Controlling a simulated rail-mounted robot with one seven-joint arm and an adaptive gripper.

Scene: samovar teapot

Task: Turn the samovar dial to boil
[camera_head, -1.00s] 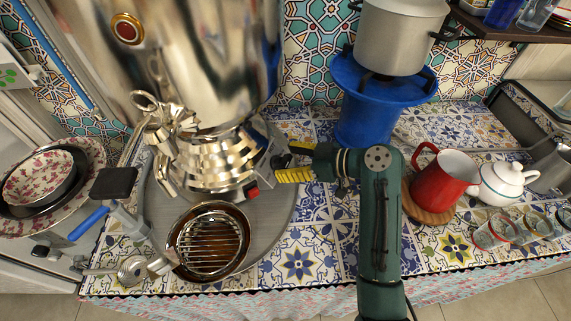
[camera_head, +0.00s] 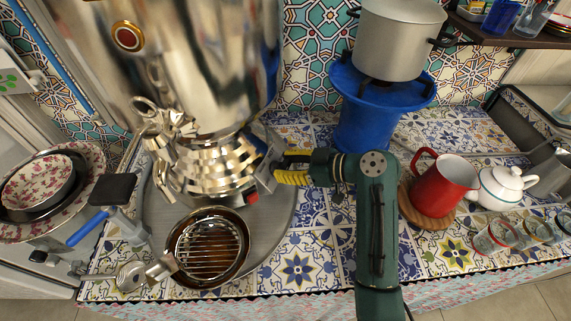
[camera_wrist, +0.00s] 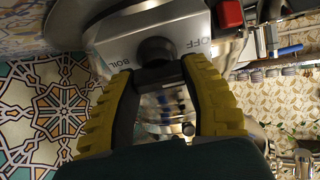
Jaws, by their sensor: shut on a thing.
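The samovar (camera_head: 200,60) is a large shiny metal urn at the left of the head view. Its grey control panel (camera_wrist: 185,30) shows in the wrist view, with the labels BOIL and OFF beside a round black dial (camera_wrist: 156,51). My gripper (camera_wrist: 160,68) has its yellow-ribbed fingers shut on the dial, one on each side. In the head view my gripper (camera_head: 276,166) reaches the samovar's lower right side, and the dial is hidden there. I cannot read which label the dial points to.
A red switch (camera_wrist: 229,14) sits beside the panel. A pan with a grill (camera_head: 208,248) stands in front of the samovar. A blue stand (camera_head: 362,125) holds a grey pot (camera_head: 398,40) behind my arm. A red mug (camera_head: 444,185) and white teapot (camera_head: 503,185) stand right.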

